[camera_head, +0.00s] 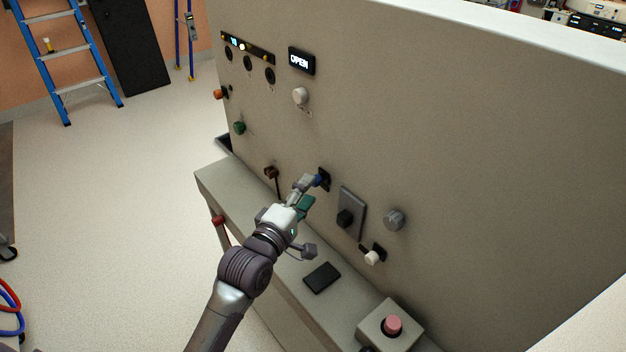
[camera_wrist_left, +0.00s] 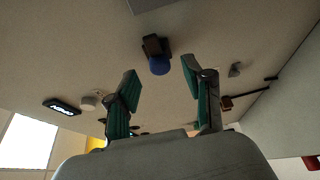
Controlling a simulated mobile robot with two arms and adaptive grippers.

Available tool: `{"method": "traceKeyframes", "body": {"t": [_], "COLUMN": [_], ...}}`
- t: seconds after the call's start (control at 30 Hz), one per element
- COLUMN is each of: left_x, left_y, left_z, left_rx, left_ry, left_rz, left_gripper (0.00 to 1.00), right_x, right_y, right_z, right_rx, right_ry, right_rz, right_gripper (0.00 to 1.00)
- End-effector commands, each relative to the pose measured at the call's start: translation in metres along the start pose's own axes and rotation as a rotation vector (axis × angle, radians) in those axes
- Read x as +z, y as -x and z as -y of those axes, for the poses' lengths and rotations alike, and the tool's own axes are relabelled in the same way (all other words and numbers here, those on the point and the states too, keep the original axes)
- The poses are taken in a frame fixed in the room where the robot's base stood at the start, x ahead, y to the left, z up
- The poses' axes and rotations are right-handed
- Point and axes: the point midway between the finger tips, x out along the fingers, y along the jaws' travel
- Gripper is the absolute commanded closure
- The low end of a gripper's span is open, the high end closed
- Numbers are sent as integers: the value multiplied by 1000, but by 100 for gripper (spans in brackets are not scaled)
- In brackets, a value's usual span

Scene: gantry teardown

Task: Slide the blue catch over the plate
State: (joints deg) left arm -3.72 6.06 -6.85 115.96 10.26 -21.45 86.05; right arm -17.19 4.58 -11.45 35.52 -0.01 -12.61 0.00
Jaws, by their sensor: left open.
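The blue catch (camera_head: 317,182) sits on a small black plate (camera_head: 325,177) on the upright face of the grey panel. In the left wrist view the catch (camera_wrist_left: 159,66) is a rounded blue knob, with the black plate (camera_wrist_left: 152,44) behind it. My left gripper (camera_head: 306,192) is at the panel close to the catch and partly covers it. In the left wrist view the gripper (camera_wrist_left: 162,82) is open, with green-padded fingers on either side of the catch and nothing held. I cannot tell whether a finger touches it. My right gripper is not in view.
Right of the catch are a grey plate (camera_head: 358,204) with a black handle, a grey knob (camera_head: 394,220) and a white knob (camera_head: 372,258). A brown knob (camera_head: 270,172) is to the left. Below, the ledge holds a black pad (camera_head: 322,277) and a red button (camera_head: 392,325).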

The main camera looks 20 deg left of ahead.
Motion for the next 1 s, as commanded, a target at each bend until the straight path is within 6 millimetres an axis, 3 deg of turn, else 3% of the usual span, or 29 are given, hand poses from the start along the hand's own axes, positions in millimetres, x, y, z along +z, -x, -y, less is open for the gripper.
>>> {"method": "traceKeyframes", "body": {"t": [0.2,0.6,0.9,1.0], "left_x": [0,0,0,0], "left_y": [-28,-34,-33,-33], "left_z": [-1,0,0,0], "left_rx": [1,0,0,0], "left_ry": [-1,0,-1,-1], "left_rz": [0,0,0,0], "left_gripper": [49,50,100,100], "right_x": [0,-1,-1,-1], "right_y": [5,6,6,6], "right_z": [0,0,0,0], "right_rx": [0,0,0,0], "right_ry": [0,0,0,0], "right_rz": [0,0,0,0], "right_gripper": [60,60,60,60]}}
